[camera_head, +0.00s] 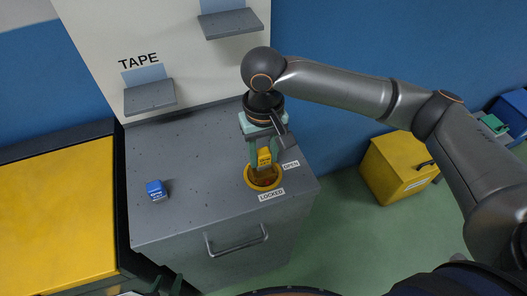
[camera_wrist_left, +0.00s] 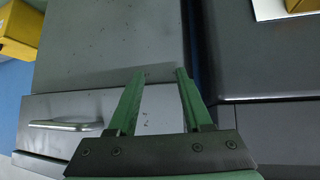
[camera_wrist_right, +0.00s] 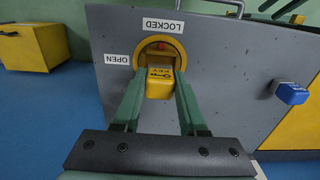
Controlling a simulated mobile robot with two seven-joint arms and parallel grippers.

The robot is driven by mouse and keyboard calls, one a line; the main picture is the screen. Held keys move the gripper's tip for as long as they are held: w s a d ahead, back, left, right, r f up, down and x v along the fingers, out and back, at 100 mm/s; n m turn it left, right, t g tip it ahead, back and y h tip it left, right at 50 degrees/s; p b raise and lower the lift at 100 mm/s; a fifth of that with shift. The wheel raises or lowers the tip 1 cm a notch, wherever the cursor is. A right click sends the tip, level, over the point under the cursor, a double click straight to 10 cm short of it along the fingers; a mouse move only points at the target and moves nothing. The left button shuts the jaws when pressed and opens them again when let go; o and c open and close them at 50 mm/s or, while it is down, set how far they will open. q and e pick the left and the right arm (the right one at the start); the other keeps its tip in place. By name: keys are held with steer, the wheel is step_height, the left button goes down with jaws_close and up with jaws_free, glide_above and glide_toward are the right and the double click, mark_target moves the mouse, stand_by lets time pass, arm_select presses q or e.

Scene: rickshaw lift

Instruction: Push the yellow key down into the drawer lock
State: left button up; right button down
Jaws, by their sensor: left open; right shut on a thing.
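The yellow key (camera_head: 264,155) is held upright between the fingers of my right gripper (camera_head: 263,160), just over the lock on the grey cabinet top. The right wrist view shows the key block (camera_wrist_right: 159,86) between both fingertips, overlapping the near part of the lock. The lock is a round yellow ring (camera_head: 249,184) with a dark inside and a red spot (camera_wrist_right: 161,47). The key's lower end is hidden, so I cannot tell how deep it sits. My left gripper (camera_wrist_left: 160,73) is open and empty beside the cabinet's drawer front (camera_wrist_left: 150,112), low at the left in the head view.
An OPEN label (camera_head: 291,165) and a LOCKED label (camera_head: 271,195) lie beside the lock. A blue block (camera_head: 156,190) sits on the cabinet top's left part. The drawer handle (camera_head: 237,241) sticks out in front. A yellow bin (camera_head: 397,168) stands on the floor at right.

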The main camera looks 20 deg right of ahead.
mark_target(264, 168)
steer(key=shift+f, duration=0.85)
steer(key=shift+f+p, duration=0.55)
stand_by(0.8)
steer(key=shift+f+p, duration=0.1)
steer(key=shift+p, duration=0.65)
stand_by(0.5)
